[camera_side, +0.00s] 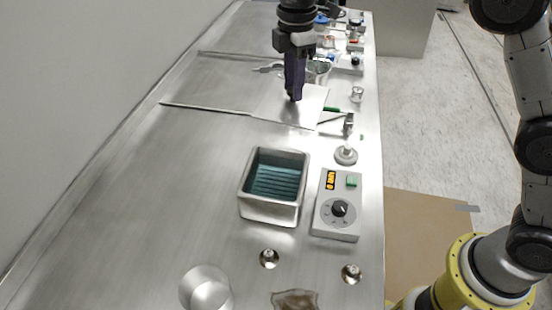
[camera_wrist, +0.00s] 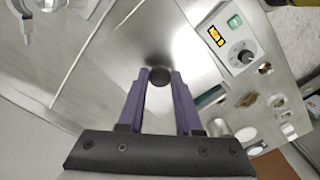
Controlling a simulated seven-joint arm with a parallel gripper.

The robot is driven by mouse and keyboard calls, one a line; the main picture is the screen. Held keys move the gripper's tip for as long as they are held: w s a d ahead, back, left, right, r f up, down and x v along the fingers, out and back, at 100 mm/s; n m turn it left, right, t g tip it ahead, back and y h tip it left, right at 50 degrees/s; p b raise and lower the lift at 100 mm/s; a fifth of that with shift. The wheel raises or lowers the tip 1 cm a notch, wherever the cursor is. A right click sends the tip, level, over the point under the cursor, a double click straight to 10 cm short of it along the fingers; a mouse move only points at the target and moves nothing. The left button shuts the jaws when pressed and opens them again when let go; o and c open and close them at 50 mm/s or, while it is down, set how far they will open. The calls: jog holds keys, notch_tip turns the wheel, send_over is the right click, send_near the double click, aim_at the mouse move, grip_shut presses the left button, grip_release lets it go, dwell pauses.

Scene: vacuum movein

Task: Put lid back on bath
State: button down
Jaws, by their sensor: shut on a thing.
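The bath (camera_side: 246,200) is an open metal box with teal water in it, near the middle of the counter in the side view. A strip of its dark teal inside (camera_wrist: 210,97) shows past the lid's edge in the wrist view. The lid (camera_side: 309,113) is a flat shiny metal plate behind the bath, clear of its opening. My gripper (camera_side: 294,99) points down at the lid. In the wrist view my gripper (camera_wrist: 159,76) has its purple fingers shut on the lid's round black knob (camera_wrist: 158,69). I cannot tell how high the lid is above the counter.
A control box (camera_side: 341,190) with an orange display and dial stands right of the bath. A small round white-grey fitting (camera_side: 346,156) stands behind it. Several small items line the counter's right edge. The counter's left side is free.

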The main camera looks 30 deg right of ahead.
jog(key=s+a+r+n, duration=0.1)
jog(key=s+r, duration=0.2)
jog(key=s, duration=0.7)
jog(key=s+a+r, duration=0.1)
jog(key=s+r, duration=0.3)
jog(key=s, duration=0.6)
jog(key=w+a+f, duration=0.7)
jog(key=w+f, duration=0.5)
jog(key=f, duration=0.1)
jog(key=shift+a, duration=0.35)
jog(key=shift+f, duration=0.25)
jog(key=shift+f, duration=0.35)
jog(key=c, duration=0.6)
grip_release()
